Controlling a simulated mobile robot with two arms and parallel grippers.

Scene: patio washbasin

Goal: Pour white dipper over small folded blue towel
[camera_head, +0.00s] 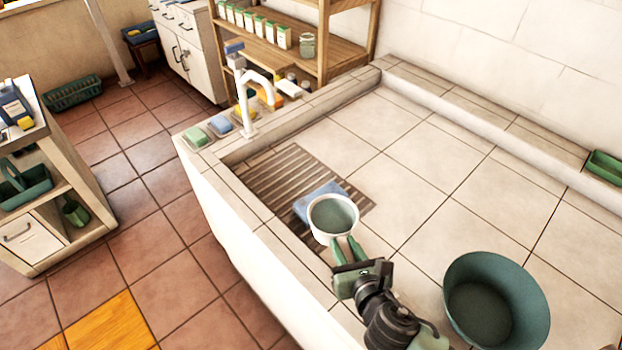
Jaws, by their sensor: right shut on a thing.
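The white dipper (317,233) is a round white cup with a grey-green inside, and it looks upright. My right gripper (349,250) comes from the lower right and is shut on the dipper, at its near side. The small folded blue towel (315,196) lies on the slatted drain grate (285,180) in the basin. The dipper covers the towel's near part in the picture; I cannot tell how high it is above it. What the dipper contains is not clear. My left gripper is not in view.
A large teal bucket (496,305) stands on the tiled basin floor at the lower right. A white faucet (246,105) rises at the basin's far left corner, beside several sponges (196,137). A green tray (605,166) sits on the right ledge. The middle tiles are clear.

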